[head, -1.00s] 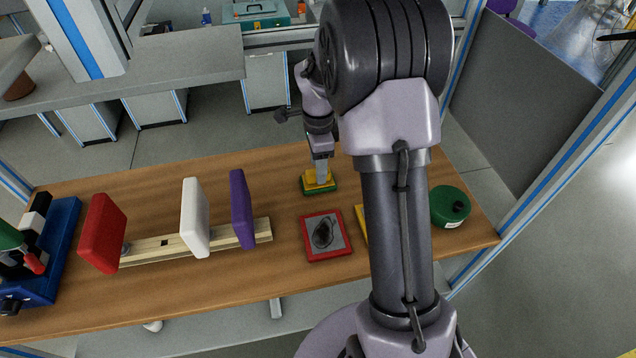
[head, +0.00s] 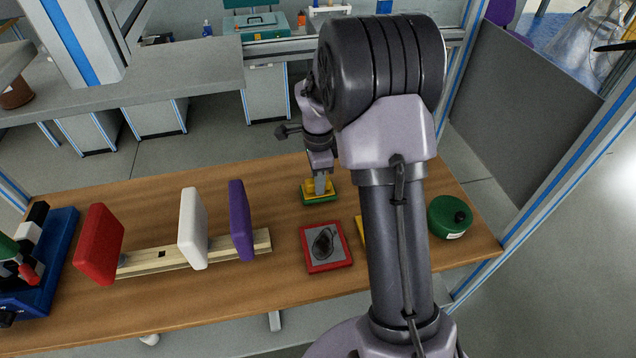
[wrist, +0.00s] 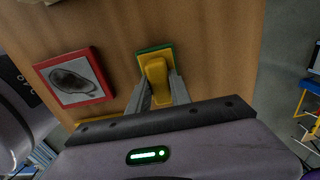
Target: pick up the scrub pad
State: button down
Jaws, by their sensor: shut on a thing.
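The scrub pad (head: 319,197) has a green base and a yellow grip on top. It is at the far side of the wooden table, right of its middle. In the wrist view the scrub pad (wrist: 156,72) lies between my two grey fingers. My gripper (head: 320,184) points down over it and is shut on the yellow grip; it also shows in the wrist view (wrist: 160,88). I cannot tell whether the green base still touches the table.
A red-framed tile with a dark oval (head: 325,245) lies just in front of the pad. Red, white (head: 193,228) and purple panels stand on a wooden rail to the left. A round green container (head: 450,216) stands right of my arm. Bare table lies left of the pad.

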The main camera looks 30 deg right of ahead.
jog(key=r, duration=0.1)
jog(key=r+p, duration=0.1)
jog(key=r, duration=0.1)
jog(key=shift+s+a+r, duration=0.15)
jog(key=shift+s+a, duration=0.05)
jog(key=shift+s, duration=0.05)
jog(key=s+a, duration=0.3)
jog(key=s+a+p, duration=0.1)
jog(key=s+a, duration=0.2)
jog(key=s, duration=0.1)
jog(key=s+a+r, duration=0.1)
jog(key=s+a, duration=0.2)
jog(key=s, duration=0.1)
jog(key=shift+s+r+p, duration=0.1)
jog(key=shift+s+p, duration=0.1)
jog(key=shift+p, duration=0.1)
jog(key=shift+s+a, duration=0.2)
jog(key=shift+s, duration=0.2)
jog(key=c, duration=1.9)
grip_release()
grip_shut()
